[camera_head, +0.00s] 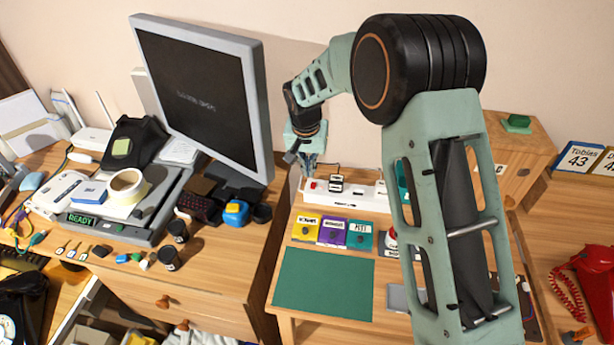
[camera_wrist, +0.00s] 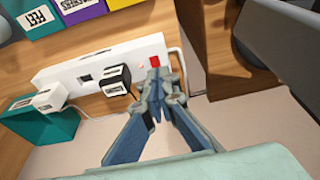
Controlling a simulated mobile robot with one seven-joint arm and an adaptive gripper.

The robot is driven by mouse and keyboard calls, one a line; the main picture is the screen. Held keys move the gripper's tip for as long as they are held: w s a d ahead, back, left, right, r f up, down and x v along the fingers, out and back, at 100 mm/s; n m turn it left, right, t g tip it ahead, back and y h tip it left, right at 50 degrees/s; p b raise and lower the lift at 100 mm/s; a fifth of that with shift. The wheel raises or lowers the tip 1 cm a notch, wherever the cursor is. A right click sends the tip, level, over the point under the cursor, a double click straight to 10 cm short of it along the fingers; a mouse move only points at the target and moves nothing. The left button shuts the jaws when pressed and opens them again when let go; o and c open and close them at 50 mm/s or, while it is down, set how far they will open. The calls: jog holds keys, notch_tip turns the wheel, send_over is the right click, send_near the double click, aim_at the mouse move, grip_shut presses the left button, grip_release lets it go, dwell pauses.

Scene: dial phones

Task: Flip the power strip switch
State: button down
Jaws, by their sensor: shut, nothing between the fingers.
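The white power strip (camera_head: 350,203) lies along the back of the small wooden desk. It also shows in the wrist view (camera_wrist: 62,74). Its red switch (camera_wrist: 154,61) is at the strip's right end in the wrist view, and at its left end in the head view (camera_head: 313,184). My gripper (camera_head: 309,172) is over that end of the strip. In the wrist view my gripper (camera_wrist: 156,78) is shut and empty, its fingertips right beside the red switch. I cannot tell whether they touch it. The switch's tilt is too small to read.
Yellow, purple and teal labelled boxes (camera_head: 332,231) stand in front. A monitor (camera_head: 205,85) rises to the left. A green mat (camera_head: 323,283) lies clear.

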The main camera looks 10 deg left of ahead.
jog(key=v, duration=0.7)
jog(key=shift+s+r, duration=0.2)
jog(key=shift+s, duration=0.2)
jog(key=shift+d+f+b, duration=0.1)
jog(key=shift+b, duration=0.25)
jog(key=shift+w+d+r+t+b, duration=0.25)
jog(key=shift+w+r+t+b, duration=0.35)
jog(key=shift+b, duration=1.7)
jog(key=shift+f, duration=0.15)
send_near(313, 183)
jog(key=x, duration=0.5)
jog(key=shift+w, duration=0.4)
jog(key=shift+x, duration=0.75)
jog(key=shift+s, duration=0.1)
